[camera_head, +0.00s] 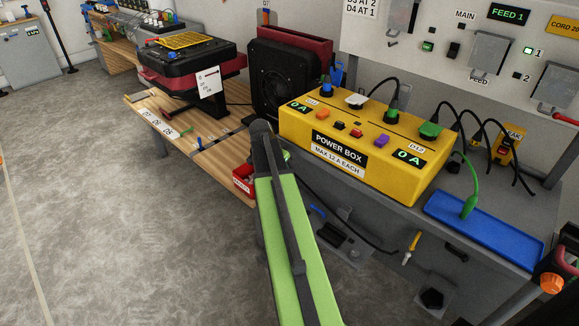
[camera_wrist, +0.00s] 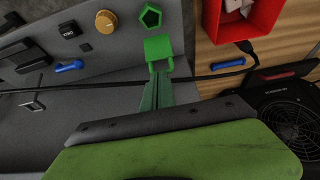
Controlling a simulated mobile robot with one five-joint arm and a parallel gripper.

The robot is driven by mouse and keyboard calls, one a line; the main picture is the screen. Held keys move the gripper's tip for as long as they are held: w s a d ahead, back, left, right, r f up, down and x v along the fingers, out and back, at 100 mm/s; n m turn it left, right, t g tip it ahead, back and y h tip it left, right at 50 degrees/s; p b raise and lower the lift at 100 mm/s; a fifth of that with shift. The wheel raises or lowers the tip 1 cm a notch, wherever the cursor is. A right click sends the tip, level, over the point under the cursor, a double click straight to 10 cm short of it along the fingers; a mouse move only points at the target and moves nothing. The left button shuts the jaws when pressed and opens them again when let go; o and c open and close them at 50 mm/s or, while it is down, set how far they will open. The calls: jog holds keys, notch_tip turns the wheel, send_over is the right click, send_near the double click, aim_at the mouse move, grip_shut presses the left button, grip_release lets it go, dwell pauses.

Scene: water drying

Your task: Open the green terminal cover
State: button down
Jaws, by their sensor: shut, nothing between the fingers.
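In the wrist view, a bright green square piece (camera_wrist: 158,48) with a small loop at its side is on the grey panel, below a green-rimmed pentagon opening (camera_wrist: 150,17). It looks like the terminal cover; I cannot tell whether it is raised or flat. My gripper (camera_wrist: 157,80) is shut and empty, its narrow fingers pointing at the square's lower edge. I cannot tell whether they touch it. In the head view, my green arm hides this part of the panel and my gripper.
A black cable (camera_wrist: 100,85) crosses close to the fingers. A red bin (camera_wrist: 245,15), a blue handle (camera_wrist: 68,66) and an orange knob (camera_wrist: 106,21) are nearby. In the head view, a yellow power box (camera_head: 365,145) and blue tray (camera_head: 490,228) stand on the bench.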

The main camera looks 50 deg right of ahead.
jog(key=shift+w, duration=0.2)
dwell(0.3)
jog(key=shift+a, duration=0.1)
jog(key=shift+a+f+b, duration=0.4)
jog(key=shift+a, duration=0.3)
jog(key=shift+r, duration=0.1)
jog(key=d+p+v, duration=0.1)
jog(key=p+v, duration=1.2)
jog(key=shift+r, duration=0.65)
jog(key=shift+w, duration=0.1)
